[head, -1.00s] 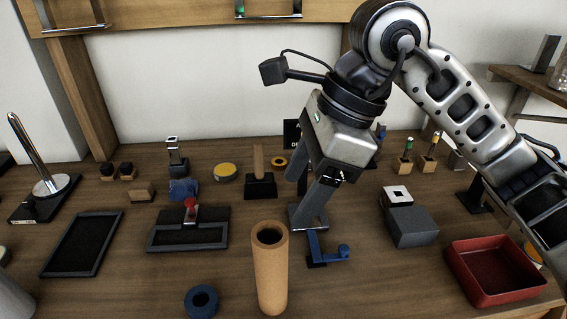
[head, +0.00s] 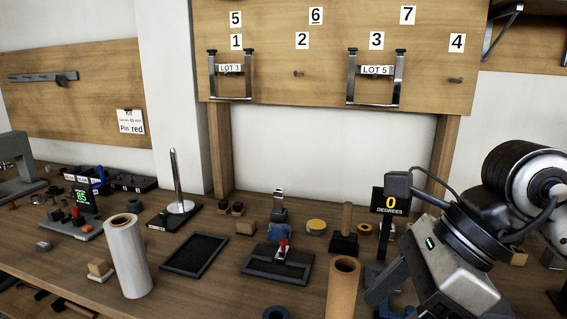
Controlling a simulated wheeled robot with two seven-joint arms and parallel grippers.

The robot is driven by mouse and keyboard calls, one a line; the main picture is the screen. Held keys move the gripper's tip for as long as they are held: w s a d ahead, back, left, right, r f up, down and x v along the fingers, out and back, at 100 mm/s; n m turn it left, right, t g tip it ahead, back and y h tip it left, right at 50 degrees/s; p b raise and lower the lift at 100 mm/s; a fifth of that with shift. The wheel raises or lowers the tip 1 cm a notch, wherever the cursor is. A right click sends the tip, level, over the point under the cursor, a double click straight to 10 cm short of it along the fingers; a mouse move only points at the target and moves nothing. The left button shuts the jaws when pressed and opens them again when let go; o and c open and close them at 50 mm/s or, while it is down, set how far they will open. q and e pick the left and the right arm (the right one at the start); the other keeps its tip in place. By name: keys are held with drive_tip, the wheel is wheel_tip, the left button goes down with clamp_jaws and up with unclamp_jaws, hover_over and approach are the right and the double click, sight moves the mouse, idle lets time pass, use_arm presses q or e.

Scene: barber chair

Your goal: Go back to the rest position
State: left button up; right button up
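My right gripper (head: 388,292) is in the lower right of the head view, above the bench. Its arm comes in from the right edge. One finger shows at its left side, and the rest of the fingertips are cut off or hidden, so I cannot tell how far they are apart. A brown cardboard tube (head: 343,290) stands upright just left of it. My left gripper is not in view.
A white roll (head: 128,256) stands at the left front. A black tray (head: 194,255) and a dark plate with a red knob (head: 278,264) lie mid-bench. A metal post (head: 178,185) stands behind. A numbered wooden board (head: 330,55) with two metal hangers is above.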

drive_tip(key=s+a+r+g+y, duration=0.3)
drive_tip(key=s+a+r+y, duration=0.15)
drive_tip(key=a+y, duration=0.45)
wheel_tip(320, 180, up, 7)
drive_tip(key=w+m+t+y, duration=0.1)
drive_tip(key=w+m+y, duration=0.1)
drive_tip(key=m+y, duration=0.4)
drive_tip(key=w+d+r+m+t, duration=0.1)
drive_tip(key=w+d+m+t, duration=0.2)
drive_tip(key=m+t, duration=0.5)
drive_tip(key=w+d+r+m+t, duration=0.15)
drive_tip(key=w+m+t, duration=0.25)
drive_tip(key=m+t, duration=0.4)
drive_tip(key=w+d+f+m+t+h, duration=0.3)
drive_tip(key=d+f+m+h, duration=0.3)
drive_tip(key=m+h, duration=0.4)
drive_tip(key=w+d+f+m+t+h, duration=0.3)
drive_tip(key=d+f+m+h, duration=0.2)
drive_tip(key=f+m+h, duration=0.45)
wheel_tip(320, 180, down, 11)
drive_tip(key=s+d+m+g+h, duration=0.2)
drive_tip(key=s+d+m+g, duration=0.1)
drive_tip(key=m+g, duration=0.25)
drive_tip(key=s+f+m+g, duration=0.2)
drive_tip(key=s+f+g, duration=0.9)
drive_tip(key=s+f, duration=0.5)
drive_tip(key=w+a+f+t+y, duration=0.3)
drive_tip(key=w+a+f+t, duration=0.1)
drive_tip(key=a+f+t, duration=0.2)
drive_tip(key=shift+w, duration=0.35)
